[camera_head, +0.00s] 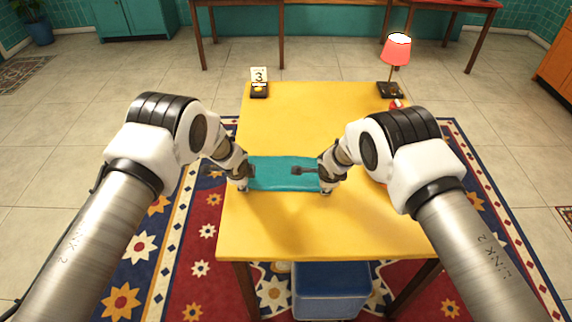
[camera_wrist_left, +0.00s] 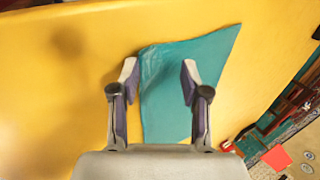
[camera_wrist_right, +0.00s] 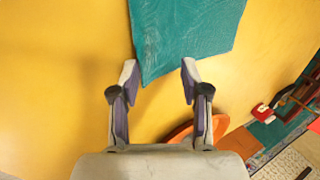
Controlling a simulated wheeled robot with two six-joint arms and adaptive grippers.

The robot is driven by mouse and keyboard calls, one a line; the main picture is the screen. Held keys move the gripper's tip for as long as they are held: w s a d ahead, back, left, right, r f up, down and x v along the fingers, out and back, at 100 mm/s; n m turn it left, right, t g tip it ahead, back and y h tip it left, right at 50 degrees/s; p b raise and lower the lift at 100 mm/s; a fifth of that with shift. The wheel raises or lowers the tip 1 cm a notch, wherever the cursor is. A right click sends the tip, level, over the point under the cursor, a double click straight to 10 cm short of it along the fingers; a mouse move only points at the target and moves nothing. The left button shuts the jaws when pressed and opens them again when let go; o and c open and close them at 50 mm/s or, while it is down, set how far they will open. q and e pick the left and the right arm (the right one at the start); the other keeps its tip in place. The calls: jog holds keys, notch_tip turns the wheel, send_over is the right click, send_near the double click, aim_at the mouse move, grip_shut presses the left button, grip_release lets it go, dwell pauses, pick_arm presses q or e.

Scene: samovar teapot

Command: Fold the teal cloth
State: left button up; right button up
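The teal cloth (camera_head: 284,173) lies on the yellow table as a wide strip between my two grippers. It also shows in the left wrist view (camera_wrist_left: 180,85) and the right wrist view (camera_wrist_right: 185,35). My left gripper (camera_head: 243,188) is at the cloth's left end; in the left wrist view its fingers (camera_wrist_left: 160,75) are apart, with the cloth's edge between and below them. My right gripper (camera_head: 326,190) is at the right end; its fingers (camera_wrist_right: 160,75) are apart, with a cloth corner between and below them. Whether the fingertips touch the cloth I cannot tell.
The yellow table (camera_head: 300,225) is bare in front of and behind the cloth. A red lamp (camera_head: 396,50) stands at the back right, and a number card (camera_head: 259,76) at the back left. An orange round object (camera_wrist_right: 190,130) lies beside my right gripper. A blue box (camera_head: 330,290) is below the table.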

pick_arm(q)
jog(key=shift+r, duration=0.15)
pick_arm(e)
jog(key=shift+r, duration=0.15)
pick_arm(q)
jog(key=v, duration=0.9)
jog(key=shift+r, duration=0.3)
pick_arm(e)
jog(key=v, duration=0.9)
jog(key=shift+r, duration=0.35)
jog(key=shift+f, duration=0.1)
pick_arm(q)
jog(key=shift+f, duration=0.1)
